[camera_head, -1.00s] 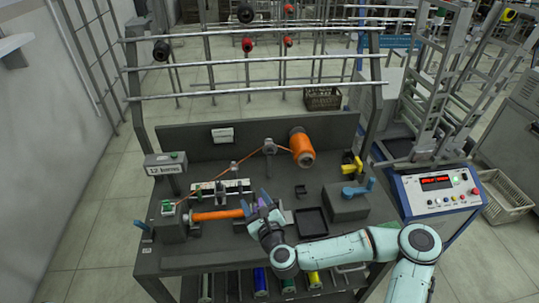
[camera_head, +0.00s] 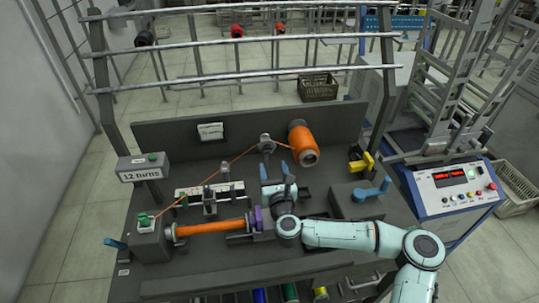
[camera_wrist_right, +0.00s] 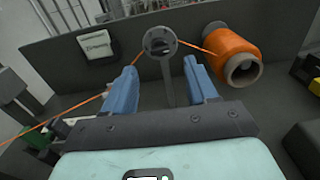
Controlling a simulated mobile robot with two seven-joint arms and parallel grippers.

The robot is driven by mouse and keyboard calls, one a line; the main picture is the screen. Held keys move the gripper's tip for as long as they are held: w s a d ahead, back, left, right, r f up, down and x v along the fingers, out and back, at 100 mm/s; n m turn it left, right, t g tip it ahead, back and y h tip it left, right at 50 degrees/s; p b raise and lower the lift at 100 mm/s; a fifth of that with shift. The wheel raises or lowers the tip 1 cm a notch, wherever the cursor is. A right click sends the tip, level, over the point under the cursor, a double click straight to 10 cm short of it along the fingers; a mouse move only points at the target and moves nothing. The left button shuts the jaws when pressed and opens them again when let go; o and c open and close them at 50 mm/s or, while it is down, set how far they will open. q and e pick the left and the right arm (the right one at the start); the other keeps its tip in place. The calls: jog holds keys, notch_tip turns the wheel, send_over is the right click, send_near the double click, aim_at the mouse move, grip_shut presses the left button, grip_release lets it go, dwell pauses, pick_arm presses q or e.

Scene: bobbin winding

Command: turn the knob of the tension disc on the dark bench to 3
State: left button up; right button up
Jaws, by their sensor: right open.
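The tension disc (camera_head: 266,143) is a grey round piece on a short post on the dark bench (camera_head: 195,258). Orange thread passes by it. In the right wrist view the disc (camera_wrist_right: 160,40) is ahead, just beyond the blue fingertips, and its post shows between them. My right gripper (camera_head: 274,168) is open and empty, in front of the disc and apart from it. The right wrist view shows both fingers (camera_wrist_right: 162,80) spread wide. I cannot read a setting or scale on the disc. My left gripper is not in view.
An orange thread spool (camera_head: 302,143) stands right of the disc. A block with a blue handle (camera_head: 372,189) and a yellow piece (camera_head: 362,162) are at right.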

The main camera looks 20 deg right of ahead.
aim_at(269, 153)
jog(key=p+x, duration=0.1)
jog(key=x, duration=0.5)
jog(key=shift+w, duration=0.25)
jog(key=c, duration=1.1)
jog(key=shift+o, duration=0.2)
